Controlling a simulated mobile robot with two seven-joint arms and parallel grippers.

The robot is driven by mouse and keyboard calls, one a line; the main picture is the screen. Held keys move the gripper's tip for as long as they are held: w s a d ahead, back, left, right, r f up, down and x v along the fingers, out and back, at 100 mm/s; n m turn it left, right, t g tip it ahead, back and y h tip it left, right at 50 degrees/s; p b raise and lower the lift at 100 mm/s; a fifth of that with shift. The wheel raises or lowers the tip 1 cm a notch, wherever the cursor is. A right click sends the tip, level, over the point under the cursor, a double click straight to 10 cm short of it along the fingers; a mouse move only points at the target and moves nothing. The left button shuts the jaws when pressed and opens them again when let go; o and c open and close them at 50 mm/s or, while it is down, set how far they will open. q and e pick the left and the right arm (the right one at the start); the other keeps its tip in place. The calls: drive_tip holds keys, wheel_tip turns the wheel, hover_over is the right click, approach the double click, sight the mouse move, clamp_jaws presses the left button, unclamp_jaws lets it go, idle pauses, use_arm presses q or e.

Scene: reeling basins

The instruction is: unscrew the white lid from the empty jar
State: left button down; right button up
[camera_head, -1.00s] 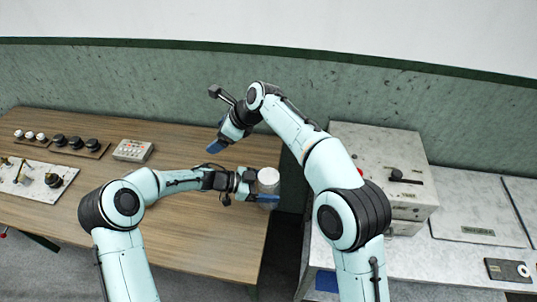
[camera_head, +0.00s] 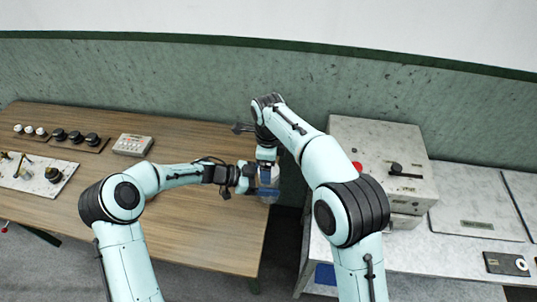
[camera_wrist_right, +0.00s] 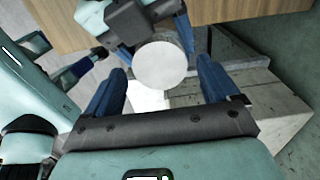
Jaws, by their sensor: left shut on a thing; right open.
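The jar (camera_head: 274,174) is at the right edge of the wooden table, mostly hidden by my grippers in the head view. My left gripper (camera_head: 264,190) is shut on the jar from the left side. Its dark body also shows at the top of the right wrist view (camera_wrist_right: 130,22). The round white lid (camera_wrist_right: 160,64) faces the right wrist camera. My right gripper (camera_head: 266,160) is above the jar and points down. In the right wrist view its blue fingers are open, one on each side of the lid, with gaps between them and the lid.
On the wooden table (camera_head: 180,220) stand a button box (camera_head: 132,145), a rack of white and black knobs (camera_head: 60,136) and a pale panel (camera_head: 35,175). A grey cabinet (camera_head: 375,150) stands right of my right arm on a pale bench (camera_head: 450,255). A green wall closes the back.

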drive_tip(key=shift+f, duration=0.7)
drive_tip(key=c, duration=1.1)
drive_tip(key=n, duration=0.4)
drive_tip(key=shift+n, duration=0.3)
drive_tip(key=n, duration=0.5)
drive_tip(key=shift+n, duration=0.3)
drive_tip(key=o, duration=1.2)
drive_tip(key=shift+c, duration=0.2)
